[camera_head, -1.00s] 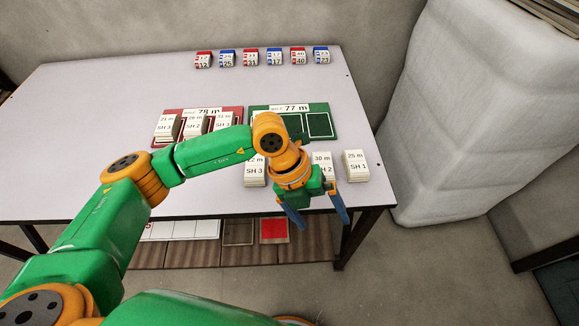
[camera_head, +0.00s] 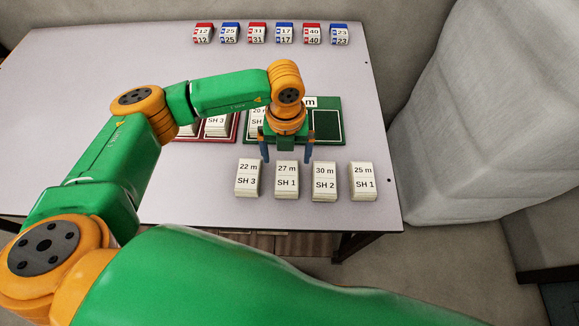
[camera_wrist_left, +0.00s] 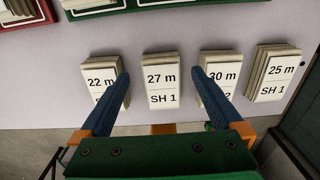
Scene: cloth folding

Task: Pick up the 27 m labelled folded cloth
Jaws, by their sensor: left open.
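The folded cloth labelled 27 m, SH 1 (camera_head: 287,180) lies in the front row on the table, second from the left. It also shows in the left wrist view (camera_wrist_left: 161,88), between my two blue fingers. My left gripper (camera_head: 286,160) is open and empty, with its fingers spread just behind and above this cloth in the head view. In the wrist view the left finger overlaps the 22 m cloth (camera_wrist_left: 98,80) and the right finger overlaps the 30 m cloth (camera_wrist_left: 222,75). My right gripper is not in view.
The 25 m cloth (camera_head: 362,182) ends the row near the table's right edge. A green tray (camera_head: 327,142) and a red tray (camera_head: 186,138) lie behind, partly hidden by my arm. Several small red and blue labelled blocks (camera_head: 257,33) line the table's back.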

